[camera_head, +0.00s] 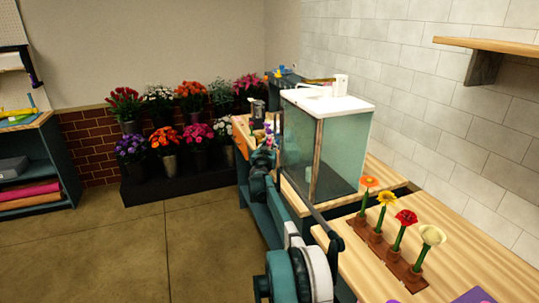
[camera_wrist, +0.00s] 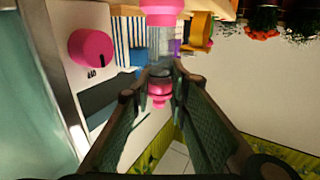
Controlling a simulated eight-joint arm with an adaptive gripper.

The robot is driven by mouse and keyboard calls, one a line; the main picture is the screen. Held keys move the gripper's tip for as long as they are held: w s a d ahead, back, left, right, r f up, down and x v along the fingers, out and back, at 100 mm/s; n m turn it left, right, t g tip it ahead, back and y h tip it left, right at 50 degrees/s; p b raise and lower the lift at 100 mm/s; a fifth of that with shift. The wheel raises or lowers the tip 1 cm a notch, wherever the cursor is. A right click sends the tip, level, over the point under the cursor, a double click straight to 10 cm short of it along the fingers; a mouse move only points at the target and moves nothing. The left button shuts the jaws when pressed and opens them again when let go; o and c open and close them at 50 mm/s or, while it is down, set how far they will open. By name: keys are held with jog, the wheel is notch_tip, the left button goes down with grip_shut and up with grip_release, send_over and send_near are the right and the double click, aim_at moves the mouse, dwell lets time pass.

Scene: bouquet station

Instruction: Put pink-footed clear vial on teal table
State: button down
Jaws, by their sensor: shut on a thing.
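In the wrist view my gripper (camera_wrist: 162,78) is shut on a clear vial (camera_wrist: 161,42) with pink ends. One pink end (camera_wrist: 161,10) shows at the top of the picture; more pink shows between the fingers. The fingers hide part of the vial. In the head view my arm reaches away along the bench, and its far end is too small and cluttered to make out the vial. A teal-sided bench with a wooden top (camera_head: 401,186) runs along the wall. A teal unit (camera_head: 69,165) stands at the far left. I cannot tell which is the teal table.
A glass-sided case with a white top (camera_head: 326,102) stands right beside my arm. A rack with several flowers (camera_head: 388,245) is on the near bench. Potted flowers stand on a dark step (camera_head: 178,188). A white panel with a pink knob (camera_wrist: 91,48) is close left in the wrist view.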

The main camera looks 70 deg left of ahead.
jog(key=shift+r, duration=0.1)
jog(key=shift+r+p, duration=0.65)
jog(key=shift+r, duration=1.1)
jog(key=p+v, duration=0.2)
jog(key=v, duration=1.6)
jog(key=shift+f, duration=0.1)
